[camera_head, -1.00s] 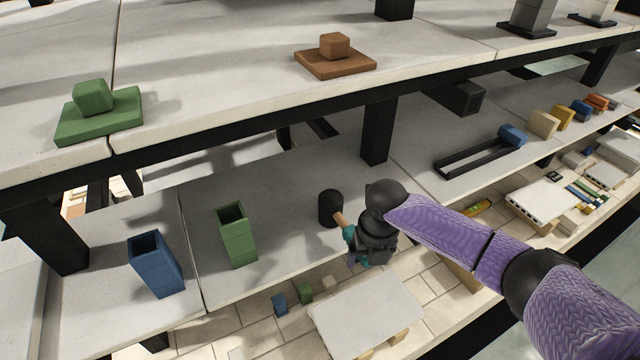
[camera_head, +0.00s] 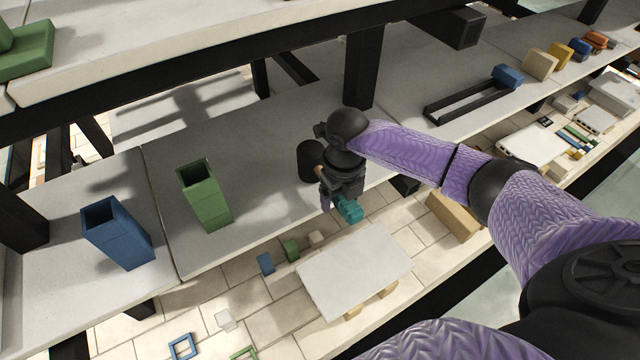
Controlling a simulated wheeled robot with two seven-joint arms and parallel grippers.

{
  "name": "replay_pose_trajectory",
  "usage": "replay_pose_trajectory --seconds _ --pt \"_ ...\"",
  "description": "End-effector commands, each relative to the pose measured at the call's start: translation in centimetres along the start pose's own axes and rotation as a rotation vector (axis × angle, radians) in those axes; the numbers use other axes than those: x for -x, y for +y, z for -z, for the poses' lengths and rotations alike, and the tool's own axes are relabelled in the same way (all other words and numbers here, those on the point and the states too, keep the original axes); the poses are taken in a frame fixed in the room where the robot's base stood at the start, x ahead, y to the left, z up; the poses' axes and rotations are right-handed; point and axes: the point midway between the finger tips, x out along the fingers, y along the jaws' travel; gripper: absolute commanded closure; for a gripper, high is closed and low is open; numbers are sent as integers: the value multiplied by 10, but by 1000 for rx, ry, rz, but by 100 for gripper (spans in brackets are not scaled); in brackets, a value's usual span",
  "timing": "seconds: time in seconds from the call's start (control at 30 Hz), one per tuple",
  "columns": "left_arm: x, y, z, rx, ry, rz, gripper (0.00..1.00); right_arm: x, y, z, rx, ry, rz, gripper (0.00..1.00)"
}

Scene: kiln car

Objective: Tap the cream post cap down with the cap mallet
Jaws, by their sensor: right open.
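The cap mallet shows as a black cylindrical head (camera_head: 310,160) on the middle shelf, with a short bit of wooden handle (camera_head: 320,173). The rest of the handle is hidden by my right gripper (camera_head: 340,198). That gripper is open, right beside the handle at the shelf's front edge; I cannot tell whether it touches it. A teal part shows at its lower end. A cream block (camera_head: 540,64) sits farther right on the shelf, far from the gripper; I cannot tell whether it is the cream post cap. My left gripper is out of view.
A green hollow post (camera_head: 205,195) and a blue hollow post (camera_head: 118,232) stand left of the mallet. A black shelf upright (camera_head: 363,68) rises behind my gripper. A black rail frame with a blue block (camera_head: 508,76) lies to the right. A pale slab (camera_head: 355,268) lies below.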

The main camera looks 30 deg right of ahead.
Motion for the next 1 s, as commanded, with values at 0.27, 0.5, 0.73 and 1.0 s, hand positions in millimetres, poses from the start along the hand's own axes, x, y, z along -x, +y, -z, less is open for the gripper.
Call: replay_pose_trajectory --seconds 0.27,0.5,0.73,1.0 --pt "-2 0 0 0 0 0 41 -4 0 0 -1 -1 0 18" --pt "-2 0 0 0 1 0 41 -4 0 0 -1 -1 0 18" --pt "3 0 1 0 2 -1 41 -3 0 0 -1 1 1 18" --pt "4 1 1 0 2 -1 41 -3 0 0 -1 0 1 18"
